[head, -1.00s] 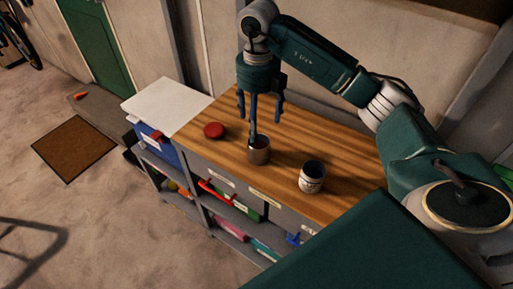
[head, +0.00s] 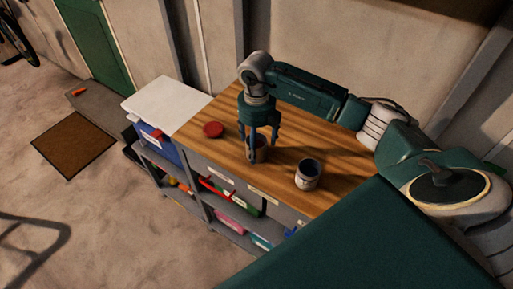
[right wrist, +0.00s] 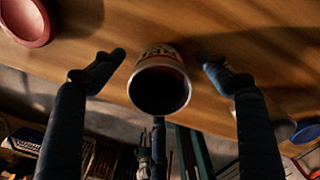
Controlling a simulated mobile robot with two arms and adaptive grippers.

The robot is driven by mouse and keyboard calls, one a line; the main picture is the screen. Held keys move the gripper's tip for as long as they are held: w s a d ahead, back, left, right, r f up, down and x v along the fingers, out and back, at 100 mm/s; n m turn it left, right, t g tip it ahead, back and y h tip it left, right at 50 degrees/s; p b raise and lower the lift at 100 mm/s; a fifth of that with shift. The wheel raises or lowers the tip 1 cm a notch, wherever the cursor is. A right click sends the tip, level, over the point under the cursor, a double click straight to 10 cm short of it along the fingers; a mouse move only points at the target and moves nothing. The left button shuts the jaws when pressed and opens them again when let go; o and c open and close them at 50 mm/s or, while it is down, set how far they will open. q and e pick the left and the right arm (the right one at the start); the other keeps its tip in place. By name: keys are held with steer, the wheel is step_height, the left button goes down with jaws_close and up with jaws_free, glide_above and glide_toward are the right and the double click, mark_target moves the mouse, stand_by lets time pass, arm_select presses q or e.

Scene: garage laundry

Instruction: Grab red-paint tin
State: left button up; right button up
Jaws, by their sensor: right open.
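An open tin (head: 262,154) with a dark reddish inside stands upright on the wooden worktop, and I take it for the red-paint tin. In the right wrist view the tin (right wrist: 160,86) shows its open mouth and part of a printed label that I cannot read. My right gripper (head: 260,150) points down with its fingers spread around the tin. In the right wrist view the fingers stand apart on both sides of it, with a gap showing. My left gripper is not in view.
A second open tin (head: 308,174), pale with a dark inside, stands to the right on the worktop (head: 335,150). A white surface (head: 166,103) adjoins the worktop. Shelves with bins and boxes are below.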

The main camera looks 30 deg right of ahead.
steer(key=c, duration=1.3)
steer(key=shift+c, duration=0.2)
steer(key=shift+r, duration=0.2)
